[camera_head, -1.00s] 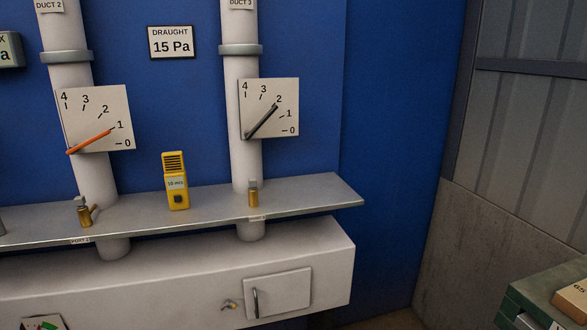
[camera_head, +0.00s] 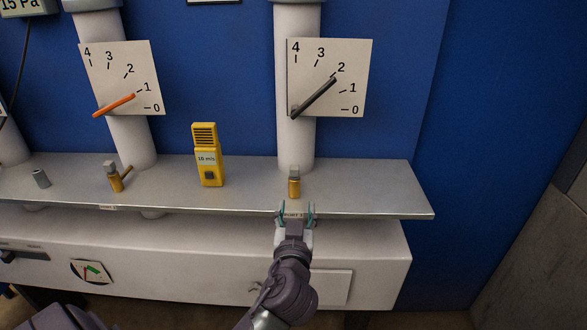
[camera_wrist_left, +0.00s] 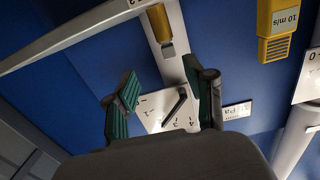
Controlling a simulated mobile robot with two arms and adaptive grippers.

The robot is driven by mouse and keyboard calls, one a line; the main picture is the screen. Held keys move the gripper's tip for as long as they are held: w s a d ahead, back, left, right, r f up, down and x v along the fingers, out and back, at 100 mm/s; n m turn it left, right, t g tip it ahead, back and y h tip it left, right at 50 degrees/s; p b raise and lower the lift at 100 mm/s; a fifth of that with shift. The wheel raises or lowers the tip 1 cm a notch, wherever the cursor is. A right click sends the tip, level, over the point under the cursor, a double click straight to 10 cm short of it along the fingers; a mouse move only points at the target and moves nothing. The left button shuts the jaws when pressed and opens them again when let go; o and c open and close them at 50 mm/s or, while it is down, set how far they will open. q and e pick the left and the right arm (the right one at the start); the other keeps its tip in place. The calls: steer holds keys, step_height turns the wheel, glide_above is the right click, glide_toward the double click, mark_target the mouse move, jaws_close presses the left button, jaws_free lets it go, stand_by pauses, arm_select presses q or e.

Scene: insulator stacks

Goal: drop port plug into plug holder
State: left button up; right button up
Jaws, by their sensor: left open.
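A small brass fitting (camera_head: 294,189) with a grey cap (camera_head: 294,173) stands upright on the shelf in front of the right duct; I take the cap as the port plug. The fitting (camera_wrist_left: 159,22) and cap (camera_wrist_left: 168,48) also show in the left wrist view, beyond the fingers. My left gripper (camera_head: 296,212) is at the shelf's front edge, just below the fitting in the picture. Its teal fingers (camera_wrist_left: 164,98) are apart with nothing between them. I cannot tell which thing is the plug holder. My right gripper is not in view.
A second brass fitting (camera_head: 116,181) with a side lever stands left on the shelf (camera_head: 370,193). A yellow meter (camera_head: 207,155) stands between the fittings. The shelf's right end is clear. A white box (camera_head: 385,245) lies below.

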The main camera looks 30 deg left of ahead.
mark_target(294, 168)
arm_select(q)
steer(key=shift+n+y, duration=0.3)
steer(key=shift+y, duration=0.1)
steer(key=w+a+p, duration=0.1)
steer(key=w, duration=0.1)
steer(key=w+a+r, duration=0.1)
steer(key=w+a, duration=0.1)
steer(key=w+a+r+p, duration=0.1)
steer(key=w, duration=0.1)
steer(key=shift+a+r+p, duration=0.2)
steer(key=shift+p, duration=0.1)
steer(key=shift+w+a, duration=0.3)
steer(key=shift+w, duration=0.2)
steer(key=shift+w+a+p, duration=0.2)
steer(key=shift+w+p, duration=0.1)
steer(key=shift+p, duration=0.1)
steer(key=p+x, duration=0.2)
steer(key=x, duration=0.1)
steer(key=shift+w+a, duration=0.25)
steer(key=shift+a, duration=0.05)
steer(key=shift+w+a+f, duration=0.15)
steer(key=shift+w+a, duration=0.1)
steer(key=shift+w, duration=0.1)
steer(key=shift+d, duration=0.1)
steer(key=shift+c, duration=1.2)
steer(key=c, duration=0.8)
